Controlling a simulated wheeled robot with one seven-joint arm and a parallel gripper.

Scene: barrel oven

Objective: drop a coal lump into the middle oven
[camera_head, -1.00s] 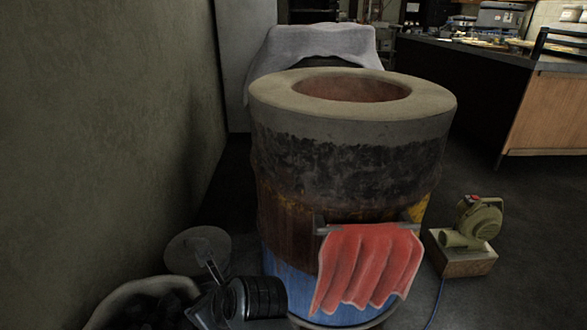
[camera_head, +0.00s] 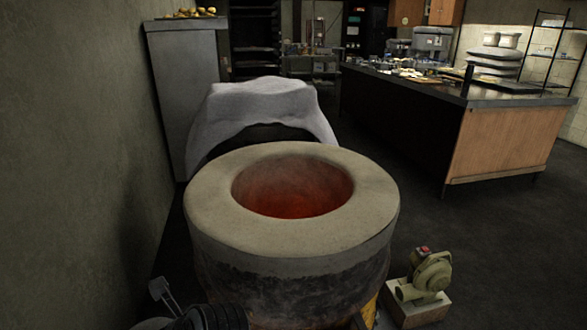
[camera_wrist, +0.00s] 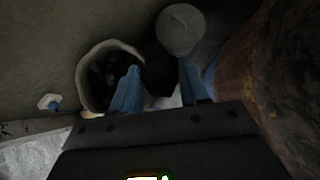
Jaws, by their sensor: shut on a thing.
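The barrel oven (camera_head: 225,230) stands in the centre of the head view, with a thick pale rim and a round open mouth (camera_head: 293,186) glowing red inside. It also shows as a rusty curved wall at the right of the wrist view (camera_wrist: 270,80). My gripper (camera_wrist: 160,82) has blue fingers and is shut on a dark coal lump (camera_wrist: 159,80). It is low beside the oven, above and right of a pale-rimmed container (camera_wrist: 88,62) of dark coal. In the head view, only part of my arm shows at the bottom left; the lump is not clear there.
A grey cloth (camera_head: 262,103) covers something behind the oven. A wall (camera_head: 70,150) runs along the left. A greenish blower (camera_head: 428,272) sits on a block at lower right. A round pale disc (camera_wrist: 180,30) lies near the container. Open floor lies right of the oven.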

